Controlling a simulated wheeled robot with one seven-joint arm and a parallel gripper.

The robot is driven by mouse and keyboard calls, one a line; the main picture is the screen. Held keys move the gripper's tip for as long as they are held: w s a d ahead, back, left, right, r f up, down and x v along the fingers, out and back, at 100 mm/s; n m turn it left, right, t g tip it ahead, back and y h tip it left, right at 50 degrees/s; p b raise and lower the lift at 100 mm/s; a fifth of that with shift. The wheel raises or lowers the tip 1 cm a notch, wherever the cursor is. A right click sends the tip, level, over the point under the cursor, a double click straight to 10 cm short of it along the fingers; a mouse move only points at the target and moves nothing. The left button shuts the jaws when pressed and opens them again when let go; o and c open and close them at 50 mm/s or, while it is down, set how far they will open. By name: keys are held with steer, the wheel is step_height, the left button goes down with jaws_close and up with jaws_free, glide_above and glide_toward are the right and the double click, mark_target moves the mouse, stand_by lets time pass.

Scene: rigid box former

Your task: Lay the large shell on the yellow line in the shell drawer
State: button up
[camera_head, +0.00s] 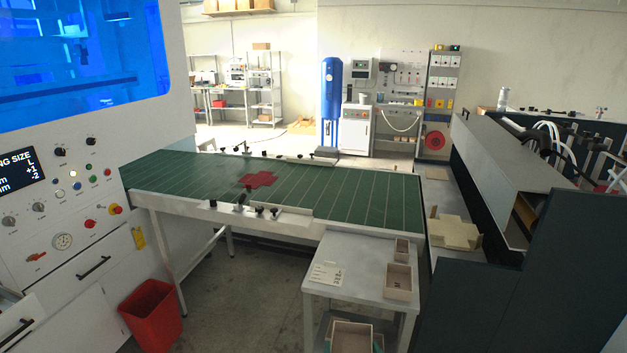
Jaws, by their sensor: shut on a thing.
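My gripper is not in view, and neither is anything it holds. I cannot make out a drawer with a yellow line. No piece in view can be told for sure as the large shell. A red cross-shaped sheet (259,180) lies on the green conveyor belt (340,190). Small open boxes, one larger (398,282) and one smaller (402,249), stand on the grey side table (355,262). Another open box (352,337) is low down, partly cut off by the frame.
A white machine with a control panel (62,205) and black drawer handles fills the left. A red bin (152,312) stands on the floor beside it. A dark machine (470,300) with white hoses stands at the right. Floor is clear between bin and side table.

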steer(key=s+a+f, duration=0.3)
steer(key=f, duration=0.5)
steer(key=s+a+f, duration=0.3)
steer(key=s+f, duration=0.1)
steer(key=f, duration=0.5)
steer(key=s+a+f, duration=0.3)
steer(key=f, duration=0.6)
steer(key=shift+s+a+f, duration=0.25)
steer(key=shift+s+a, duration=0.05)
steer(key=shift+a, duration=0.1)
steer(key=shift+w, duration=0.1)
